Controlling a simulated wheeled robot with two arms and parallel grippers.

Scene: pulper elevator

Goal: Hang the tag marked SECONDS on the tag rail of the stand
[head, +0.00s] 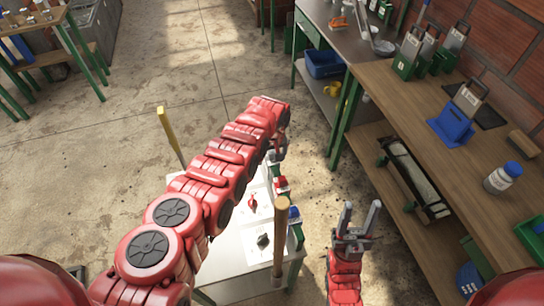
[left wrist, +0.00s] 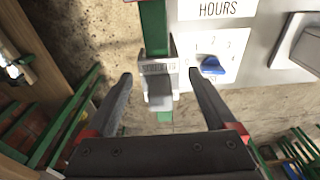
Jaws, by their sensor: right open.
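My left gripper (left wrist: 160,74) is open in the left wrist view, one finger on each side of a grey tag-like piece (left wrist: 158,68) with gaps to both. Its lettering is blurred and looks like SECONDS. It lies in front of a green upright (left wrist: 154,28) at the edge of the stand's white panel (left wrist: 268,78); I cannot tell whether it hangs there. In the head view my arm mostly hides the left gripper (head: 280,146) and the tag above the stand (head: 233,250). My right gripper (head: 358,218) is open and empty, right of the stand.
The panel carries a blue knob (left wrist: 212,66) under the word HOURS. A wooden post (head: 281,235) and a yellow post (head: 170,135) rise beside the stand. The bench (head: 415,95) at right bears tagged holders, a blue holder (head: 452,127) and a white bottle (head: 500,180).

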